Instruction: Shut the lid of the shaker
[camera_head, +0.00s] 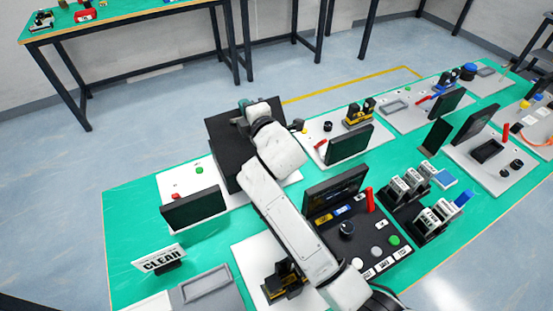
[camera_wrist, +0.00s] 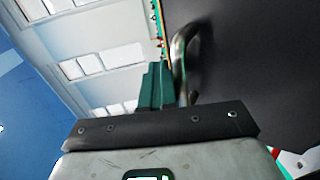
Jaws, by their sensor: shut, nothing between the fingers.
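The shaker (camera_head: 222,150) appears to be the black box on the white panel, left of centre in the head view, partly hidden behind my arm. In the wrist view a large dark flat surface (camera_wrist: 265,60), which looks like its lid, fills the right side. A curved metal handle (camera_wrist: 180,58) stands out from it. My gripper (camera_wrist: 152,80) is shut and empty, its greenish fingers just left of the handle; I cannot tell if they touch it. In the head view my gripper (camera_head: 243,104) is at the box's upper part. The lid's angle is unclear there.
The green table (camera_head: 130,215) carries several white panels with screens and buttons. A dark screen (camera_head: 193,208) stands in front of the box and another (camera_head: 349,144) to its right. Floor behind the table is clear.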

